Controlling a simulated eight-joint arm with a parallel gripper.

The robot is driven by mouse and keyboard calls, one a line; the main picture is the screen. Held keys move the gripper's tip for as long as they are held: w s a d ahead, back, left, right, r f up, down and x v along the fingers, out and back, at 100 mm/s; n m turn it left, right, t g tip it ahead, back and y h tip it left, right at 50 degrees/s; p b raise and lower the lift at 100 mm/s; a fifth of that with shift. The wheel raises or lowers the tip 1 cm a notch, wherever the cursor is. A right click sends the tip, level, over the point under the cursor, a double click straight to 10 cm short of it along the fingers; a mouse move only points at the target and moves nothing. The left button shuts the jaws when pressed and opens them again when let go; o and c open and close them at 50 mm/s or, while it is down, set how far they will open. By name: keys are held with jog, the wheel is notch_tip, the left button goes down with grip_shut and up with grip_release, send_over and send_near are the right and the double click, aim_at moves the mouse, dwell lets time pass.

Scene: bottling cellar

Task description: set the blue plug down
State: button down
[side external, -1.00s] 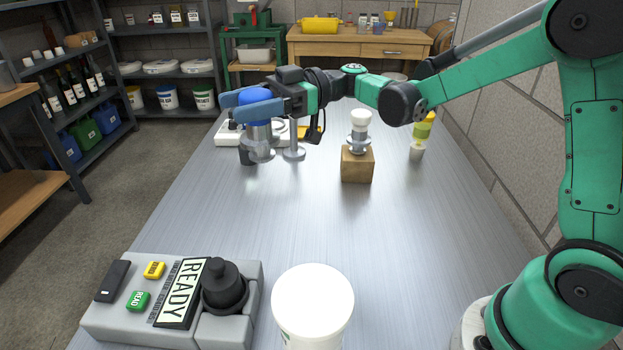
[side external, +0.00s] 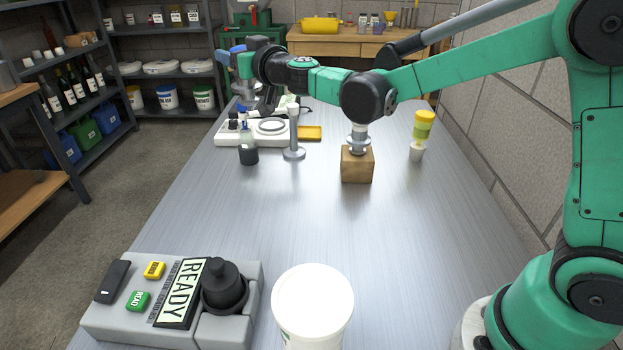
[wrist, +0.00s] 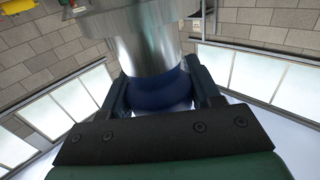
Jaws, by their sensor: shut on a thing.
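The blue plug (wrist: 160,92) shows in the wrist view, between the two fingers of my gripper (wrist: 158,80). My gripper is shut on its blue part, and a shiny metal cylinder extends from it, up the picture. In the side external view my gripper (side external: 232,54) is at the far left end of the table, raised above the surface.
A white device with a round plate (side external: 271,127), a dark cup (side external: 248,156), a metal stand (side external: 293,152) and a yellow tray (side external: 310,133) stand below my arm. A wooden block (side external: 357,166) is mid-table. A READY panel (side external: 182,292) and white tub (side external: 312,300) stand in front.

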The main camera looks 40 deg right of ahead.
jog(key=s+d+m+g+h, duration=0.7)
jog(key=m+h, duration=0.3)
jog(key=h, duration=0.4)
notch_tip(320, 180, down, 20)
jog(key=shift+d+r, duration=0.1)
jog(key=shift+c, duration=0.9)
grip_release()
jog(key=shift+f, duration=0.2)
jog(key=shift+r, duration=0.1)
